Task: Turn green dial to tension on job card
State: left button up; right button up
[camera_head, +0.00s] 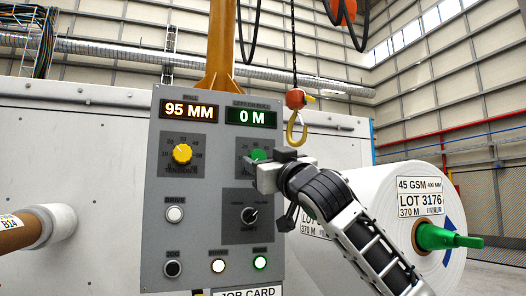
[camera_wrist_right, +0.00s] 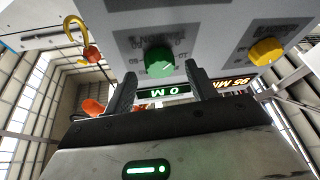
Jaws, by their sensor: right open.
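The green dial (camera_head: 258,154) is on the upper right of the grey control panel (camera_head: 180,255), partly hidden by my right gripper (camera_head: 262,170). In the right wrist view the green dial (camera_wrist_right: 158,62) shows between the two spread fingers of my right gripper (camera_wrist_right: 157,88). The fingers stand apart from the dial's sides, and whether they reach around it I cannot tell. The job card (camera_head: 247,292) shows only its heading at the bottom edge; its values are out of view. My left gripper is not in view.
A yellow dial (camera_head: 182,153) sits left of the green one, under the 95 MM display (camera_head: 189,110). The other display (camera_head: 251,117) reads 0 M. A black selector knob (camera_head: 249,215) is below.

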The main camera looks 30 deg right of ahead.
jog(key=shift+w+r, duration=0.25)
jog(key=shift+w, duration=0.35)
jog(key=c, duration=1)
jog(key=shift+f, duration=0.1)
